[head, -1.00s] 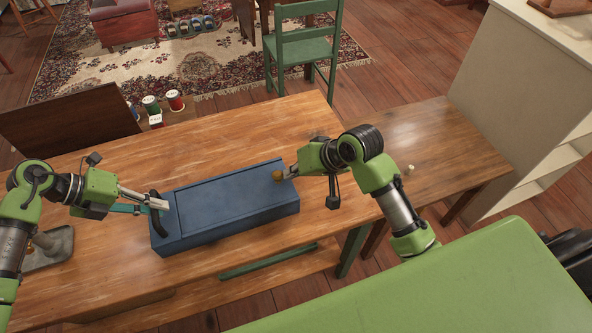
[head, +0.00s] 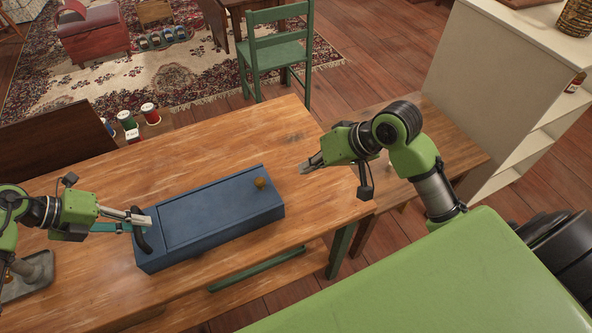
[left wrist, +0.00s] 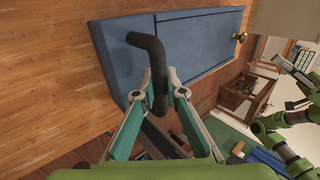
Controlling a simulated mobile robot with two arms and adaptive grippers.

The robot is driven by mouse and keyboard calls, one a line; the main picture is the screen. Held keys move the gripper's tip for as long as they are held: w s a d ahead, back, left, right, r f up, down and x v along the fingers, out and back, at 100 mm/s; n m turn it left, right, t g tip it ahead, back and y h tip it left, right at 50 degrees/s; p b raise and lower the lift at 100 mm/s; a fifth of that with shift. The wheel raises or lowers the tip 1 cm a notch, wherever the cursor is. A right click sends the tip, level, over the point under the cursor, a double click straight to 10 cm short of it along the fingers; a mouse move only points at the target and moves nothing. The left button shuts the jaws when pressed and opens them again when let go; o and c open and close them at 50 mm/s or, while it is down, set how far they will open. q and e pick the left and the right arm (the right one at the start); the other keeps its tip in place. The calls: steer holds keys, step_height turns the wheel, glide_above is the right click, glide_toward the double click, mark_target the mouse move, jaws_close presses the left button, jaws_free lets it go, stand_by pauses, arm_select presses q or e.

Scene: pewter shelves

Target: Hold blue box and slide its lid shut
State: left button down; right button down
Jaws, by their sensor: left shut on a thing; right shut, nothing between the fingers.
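The blue box (head: 215,242) lies on the wooden table, long side slanting up to the right. Its blue sliding lid (head: 205,213) covers the top, with a round brass knob (head: 261,183) near the right end. A dark curved handle (head: 141,232) is at the box's left end. My left gripper (head: 143,219) is shut on this handle; in the left wrist view the fingers (left wrist: 158,98) close around the dark handle (left wrist: 150,50). My right gripper (head: 304,169) is shut and empty, to the right of the knob and apart from it.
The wooden table (head: 110,190) is clear behind the box. Several small cans (head: 128,120) stand beyond the back edge. A green chair (head: 277,55) and pale shelves (head: 500,100) stand farther off.

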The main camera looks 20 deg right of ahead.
arm_select(q)
steer(key=c, duration=2)
jaws_free()
steer(key=shift+a, duration=0.1)
arm_select(e)
steer(key=shift+s+d+r, duration=0.15)
steer(key=shift+s+r, duration=0.15)
steer(key=shift+r, duration=0.15)
arm_select(q)
steer(key=v, duration=1.2)
